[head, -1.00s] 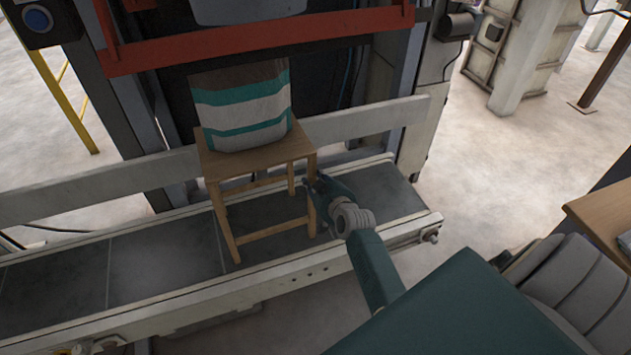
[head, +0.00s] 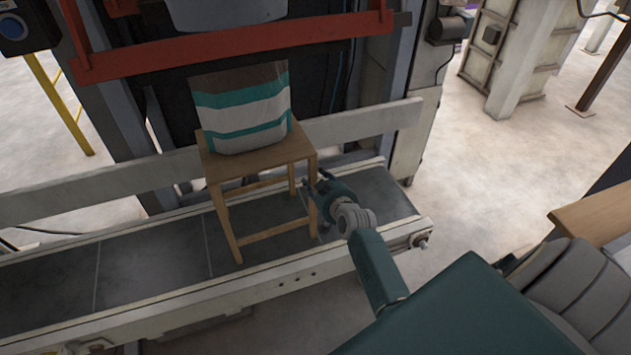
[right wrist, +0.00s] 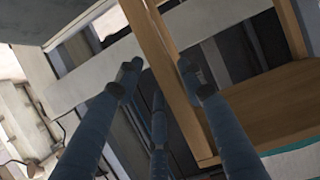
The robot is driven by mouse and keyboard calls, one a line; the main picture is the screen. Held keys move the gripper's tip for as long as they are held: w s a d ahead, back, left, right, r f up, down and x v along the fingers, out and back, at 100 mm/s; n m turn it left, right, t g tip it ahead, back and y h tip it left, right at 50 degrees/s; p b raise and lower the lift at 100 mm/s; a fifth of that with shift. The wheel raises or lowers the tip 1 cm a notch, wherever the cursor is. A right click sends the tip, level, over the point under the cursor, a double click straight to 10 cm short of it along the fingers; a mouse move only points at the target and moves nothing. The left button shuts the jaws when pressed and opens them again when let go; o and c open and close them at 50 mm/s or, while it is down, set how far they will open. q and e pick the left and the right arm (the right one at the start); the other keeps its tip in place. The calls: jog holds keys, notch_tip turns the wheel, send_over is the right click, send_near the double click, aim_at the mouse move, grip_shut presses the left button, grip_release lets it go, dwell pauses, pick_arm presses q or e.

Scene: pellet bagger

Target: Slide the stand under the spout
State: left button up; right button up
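The wooden stand (head: 262,157) stands upright on the conveyor and carries a white, brown and teal bag (head: 245,112). The grey spout (head: 228,10) shows partly at the top edge, above and slightly left of the bag. My right gripper (head: 314,192) is at the stand's near right leg. In the right wrist view, the fingers of my right gripper (right wrist: 160,72) lie on both sides of a wooden leg (right wrist: 168,88) and close around it; exact finger contact is hard to see. My left gripper is out of view.
The dark conveyor belt (head: 150,250) runs left to right, with a pale rail (head: 365,122) behind it. A red crossbar (head: 240,45) spans the machine in front of the spout. Bare belt lies on both sides of the stand. A wooden tabletop (head: 595,215) is at right.

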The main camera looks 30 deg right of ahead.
jog(key=shift+a, duration=0.15)
jog(key=v, duration=1.2)
dwell(0.3)
